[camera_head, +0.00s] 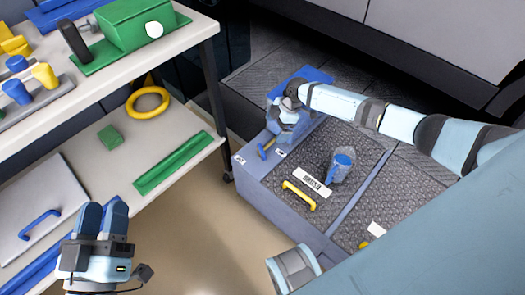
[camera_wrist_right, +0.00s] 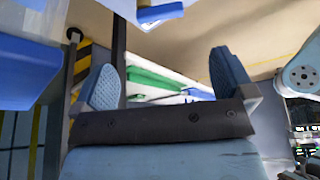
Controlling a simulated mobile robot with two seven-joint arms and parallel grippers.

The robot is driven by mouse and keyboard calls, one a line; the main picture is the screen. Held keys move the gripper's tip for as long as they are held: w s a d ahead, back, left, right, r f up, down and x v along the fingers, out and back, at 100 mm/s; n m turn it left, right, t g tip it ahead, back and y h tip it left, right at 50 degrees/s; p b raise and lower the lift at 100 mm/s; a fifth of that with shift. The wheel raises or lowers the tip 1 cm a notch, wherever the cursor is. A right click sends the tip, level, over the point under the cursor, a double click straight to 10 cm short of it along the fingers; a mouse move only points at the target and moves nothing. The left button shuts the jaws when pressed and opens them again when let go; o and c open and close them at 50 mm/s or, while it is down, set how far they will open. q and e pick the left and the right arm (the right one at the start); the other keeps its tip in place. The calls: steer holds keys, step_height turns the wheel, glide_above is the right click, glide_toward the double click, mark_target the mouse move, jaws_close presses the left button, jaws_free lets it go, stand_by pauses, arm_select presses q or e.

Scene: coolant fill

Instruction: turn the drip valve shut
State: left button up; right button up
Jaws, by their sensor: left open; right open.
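A small blue handle (camera_head: 265,148), which looks like the drip valve, is on the near left edge of the low grey unit (camera_head: 270,188). I cannot tell how far it is turned. My right gripper (camera_head: 283,122) is over the unit's far left corner, just behind the blue handle; its fingers are hard to see there. In the right wrist view my right gripper (camera_wrist_right: 168,82) has its fingers wide apart with nothing between them. My left gripper (camera_head: 101,214) is open and empty at the lower left, in front of the shelf, far from the handle.
On the unit are a yellow handle (camera_head: 299,195), a white label (camera_head: 313,182) and a grey jug-like thing with a blue top (camera_head: 343,160). The shelf rack's lower board (camera_head: 150,145) holds a yellow ring (camera_head: 148,102) and a green bar (camera_head: 174,163). Floor between is clear.

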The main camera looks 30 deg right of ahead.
mark_target(263, 150)
steer(key=b+x, duration=0.4)
steer(key=x, duration=0.8)
steer(key=shift+w+f, duration=0.1)
steer(key=shift+f, duration=0.1)
arm_select(q)
step_height(263, 150, down, 7)
steer(key=g, duration=0.2)
steer(key=shift+w+d+m+g, duration=0.2)
steer(key=shift+d+m+g, duration=0.1)
steer(key=shift+r, duration=0.1)
arm_select(e)
steer(key=c, duration=0.8)
